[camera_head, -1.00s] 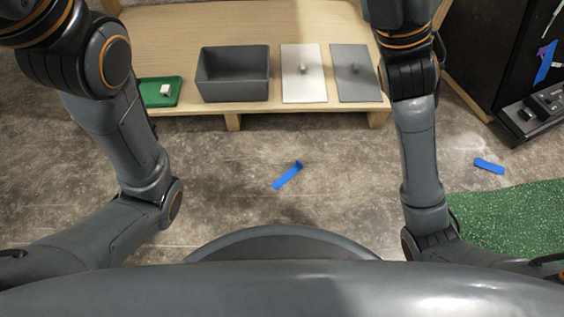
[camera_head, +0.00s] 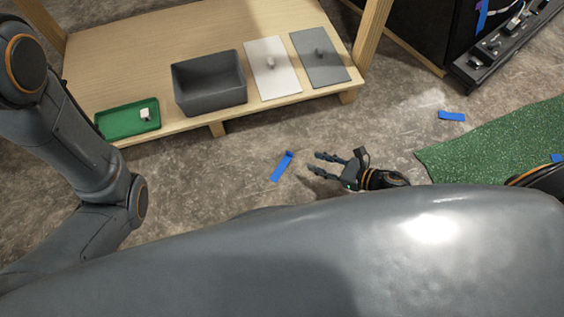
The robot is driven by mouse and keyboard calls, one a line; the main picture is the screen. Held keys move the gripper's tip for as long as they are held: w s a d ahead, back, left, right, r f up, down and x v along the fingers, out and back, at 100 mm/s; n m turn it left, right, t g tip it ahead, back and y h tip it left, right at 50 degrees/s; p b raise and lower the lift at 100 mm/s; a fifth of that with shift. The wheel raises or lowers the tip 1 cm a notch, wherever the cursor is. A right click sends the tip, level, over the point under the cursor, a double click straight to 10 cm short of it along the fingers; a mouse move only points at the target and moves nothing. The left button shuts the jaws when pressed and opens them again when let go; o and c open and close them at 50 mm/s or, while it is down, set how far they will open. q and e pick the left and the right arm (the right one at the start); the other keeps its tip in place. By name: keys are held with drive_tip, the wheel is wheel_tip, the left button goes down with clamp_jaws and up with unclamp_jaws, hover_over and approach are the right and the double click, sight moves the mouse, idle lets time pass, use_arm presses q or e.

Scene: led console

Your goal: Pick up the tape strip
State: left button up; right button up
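A blue tape strip (camera_head: 281,168) lies on the grey floor in front of the wooden shelf, its upper end bent up. My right gripper (camera_head: 315,163) is just to the right of this strip, its fingers spread and pointing left towards it. It is open and empty, with a small gap in the picture between fingertips and tape. A second blue strip (camera_head: 452,116) lies on the floor further right. More blue tape shows at the right edge on the green mat (camera_head: 557,158) and on the dark console (camera_head: 482,15). My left gripper is out of view; only its arm shows.
The wooden shelf (camera_head: 180,131) bears a green tray (camera_head: 112,122) with a small white block (camera_head: 146,115), a grey bin (camera_head: 209,82), a white plate (camera_head: 270,66) and a grey plate (camera_head: 320,58). A green speckled mat (camera_head: 490,148) lies right. Floor around the near strip is clear.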

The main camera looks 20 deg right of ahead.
sight(290, 153)
drive_tip(key=b+x, duration=0.1)
drive_tip(key=x, duration=0.4)
drive_tip(key=shift+w+f, duration=0.1)
drive_tip(key=b+x, duration=0.3)
drive_tip(key=x, duration=0.2)
drive_tip(key=shift+w+f, duration=0.1)
drive_tip(key=shift+w, duration=0.05)
clamp_jaws()
